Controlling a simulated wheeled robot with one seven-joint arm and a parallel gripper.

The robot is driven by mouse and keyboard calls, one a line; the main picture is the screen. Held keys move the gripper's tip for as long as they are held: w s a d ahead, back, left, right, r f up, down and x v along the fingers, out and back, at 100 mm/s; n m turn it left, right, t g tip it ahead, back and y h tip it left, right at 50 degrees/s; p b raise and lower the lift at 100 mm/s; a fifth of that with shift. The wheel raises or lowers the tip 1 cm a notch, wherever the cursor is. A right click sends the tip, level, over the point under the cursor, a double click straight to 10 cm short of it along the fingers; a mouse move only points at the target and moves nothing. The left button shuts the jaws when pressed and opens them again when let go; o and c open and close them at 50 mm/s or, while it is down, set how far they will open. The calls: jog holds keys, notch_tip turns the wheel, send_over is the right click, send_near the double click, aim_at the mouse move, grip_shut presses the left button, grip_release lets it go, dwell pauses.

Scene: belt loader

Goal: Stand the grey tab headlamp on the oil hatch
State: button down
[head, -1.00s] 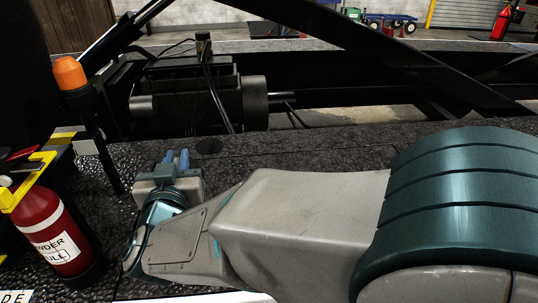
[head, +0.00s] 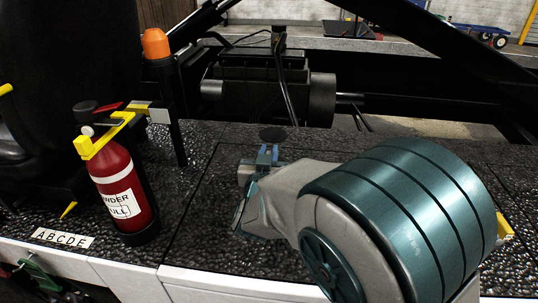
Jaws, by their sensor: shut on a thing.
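My gripper (head: 268,153) has its blue fingers close together low over the black textured deck, at the end of my arm. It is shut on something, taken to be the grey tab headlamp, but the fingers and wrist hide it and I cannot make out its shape. Seams outline a rectangular deck panel (head: 205,235) beneath my arm. I cannot tell whether the disc or the panel is the oil hatch.
A red fire extinguisher (head: 122,190) in a yellow-topped bracket stands left of my arm. An orange-topped post (head: 156,45) rises behind it. Black machinery (head: 265,90) and a slanting beam lie beyond the deck. A yellow piece (head: 504,229) shows partly behind my arm at right.

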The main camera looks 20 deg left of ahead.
jog(key=shift+r, duration=0.15)
jog(key=c, duration=1.8)
grip_release()
jog(key=shift+f, duration=0.25)
jog(key=o, duration=0.4)
jog(key=shift+o, duration=0.2)
jog(key=shift+r, duration=0.2)
jog(key=v, duration=1.2)
